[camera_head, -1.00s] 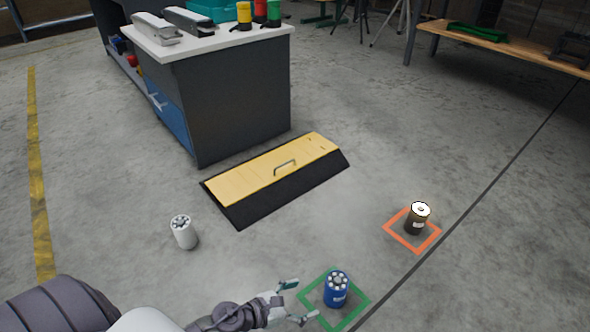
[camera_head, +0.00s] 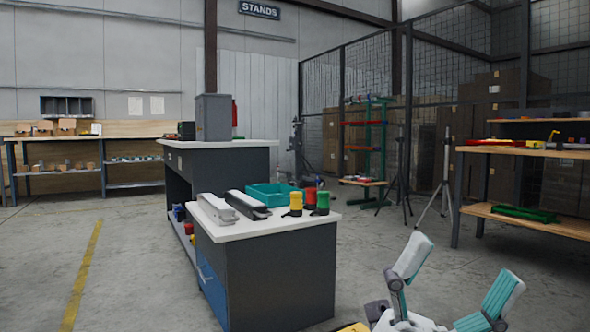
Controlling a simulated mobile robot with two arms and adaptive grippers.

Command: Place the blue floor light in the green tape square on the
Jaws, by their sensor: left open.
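My left gripper (camera_head: 466,262) is at the lower right of the head view, raised, with its two teal-padded fingers spread wide. Nothing shows between the fingers. The blue floor light and the green tape square are out of this view now. My right gripper is not in view.
A grey cabinet (camera_head: 275,271) with a white top bears staplers, a teal tray (camera_head: 274,195) and yellow, red and green lights. A wooden shelf unit (camera_head: 555,228) stands right, near tripods. Open floor (camera_head: 130,265) lies left.

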